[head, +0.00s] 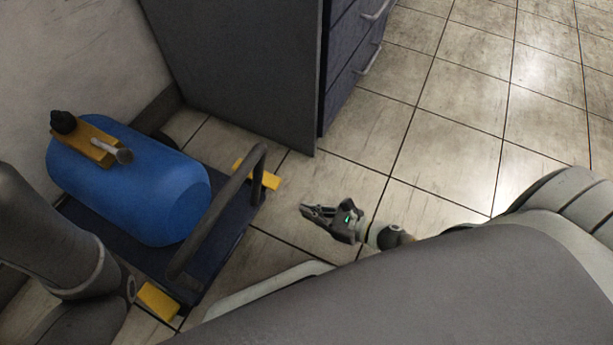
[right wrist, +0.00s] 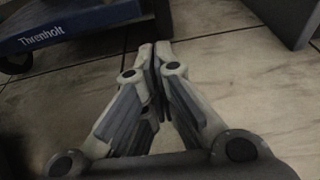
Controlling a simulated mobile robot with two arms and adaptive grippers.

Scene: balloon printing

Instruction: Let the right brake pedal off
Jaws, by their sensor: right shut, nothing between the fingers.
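A dark blue cart (head: 225,262) carries a blue tank. A yellow brake pedal (head: 258,175) sticks out at its far right corner, partly behind the dark handle. A second yellow pedal (head: 158,301) is at the near corner. I cannot tell whether either pedal is pressed. My right gripper (head: 303,210) is shut and empty, low over the floor, right of and nearer than the far pedal, apart from it. In the right wrist view its fingertips (right wrist: 156,50) meet, with the cart's edge (right wrist: 70,30) at upper left; no pedal shows clearly there. My left gripper is not seen.
The blue tank (head: 150,195) has a yellow top fitting. The dark handle (head: 215,215) stands at the cart's near right end. A grey cabinet (head: 250,70) with drawers stands behind the cart. Tiled floor (head: 450,130) at the right is clear.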

